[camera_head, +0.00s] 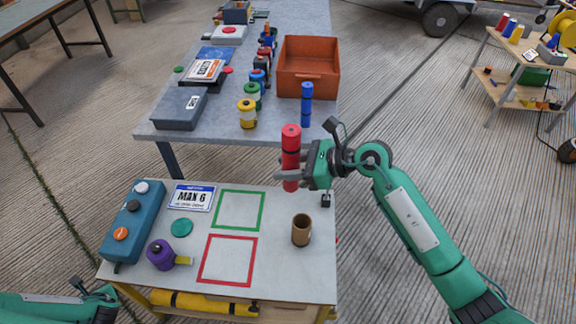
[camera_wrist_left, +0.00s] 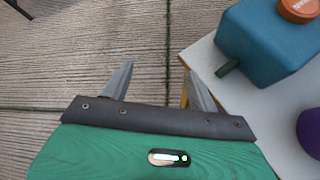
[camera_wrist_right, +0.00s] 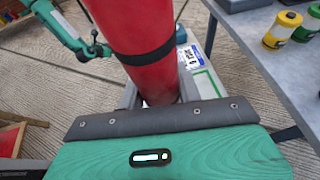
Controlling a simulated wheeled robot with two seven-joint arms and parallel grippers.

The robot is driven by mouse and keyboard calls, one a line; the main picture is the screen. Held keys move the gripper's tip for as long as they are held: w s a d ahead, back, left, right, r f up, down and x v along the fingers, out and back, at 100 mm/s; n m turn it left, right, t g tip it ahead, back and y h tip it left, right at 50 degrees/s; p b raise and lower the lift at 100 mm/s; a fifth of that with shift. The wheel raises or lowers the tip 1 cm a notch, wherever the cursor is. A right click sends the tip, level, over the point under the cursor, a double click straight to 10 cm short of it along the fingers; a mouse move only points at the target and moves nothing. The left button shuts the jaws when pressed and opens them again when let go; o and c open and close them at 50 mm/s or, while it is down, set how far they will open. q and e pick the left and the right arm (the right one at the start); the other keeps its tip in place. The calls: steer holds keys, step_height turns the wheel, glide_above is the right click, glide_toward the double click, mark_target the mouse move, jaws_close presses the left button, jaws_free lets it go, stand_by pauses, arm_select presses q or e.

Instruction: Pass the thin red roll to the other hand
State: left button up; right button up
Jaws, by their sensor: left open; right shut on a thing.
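The thin red roll (camera_head: 291,145), with dark bands, is upright in my right gripper (camera_head: 292,175), above the back right edge of the near table. My right gripper is shut around its lower part. In the right wrist view the red roll (camera_wrist_right: 140,45) stands large between the fingers and hides part of them. My left gripper (camera_wrist_left: 157,85) is open and empty, low beside the near table's left edge. In the head view only part of my left arm (camera_head: 60,308) shows, at the lower left corner.
The near table (camera_head: 275,265) holds a teal box (camera_head: 133,222), a sign (camera_head: 192,197), a purple roll (camera_head: 160,255), a green disc (camera_head: 181,227) and a brown cup (camera_head: 301,230). Green and red square outlines on it are empty.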

arm_select(q)
steer(key=s+d+f+m+h, duration=0.1)
steer(key=s+d+f+m, duration=0.1)
steer(key=s+f, duration=0.2)
steer(key=w+d+f+n+g+h, duration=0.25)
steer(key=d+f+n+h, duration=0.25)
steer(key=d+f+n, duration=1.05)
steer(key=s+d+f+n+h, duration=0.1)
steer(key=s+d+f+n, duration=0.2)
steer(key=s+d, duration=0.3)
steer(key=s+d+f+n+g+h, duration=0.1)
steer(key=s+d+f+n, duration=0.3)
steer(key=s, duration=0.4)
steer(key=s+d+f+n+h, duration=0.1)
steer(key=s+d+f+n, duration=0.3)
steer(key=s+d+f, duration=0.2)
steer(key=shift+s+d+g+h, duration=0.35)
steer(key=shift+s+d+h, duration=0.05)
steer(key=shift+s+d, duration=0.7)
steer(key=shift+n, duration=0.25)
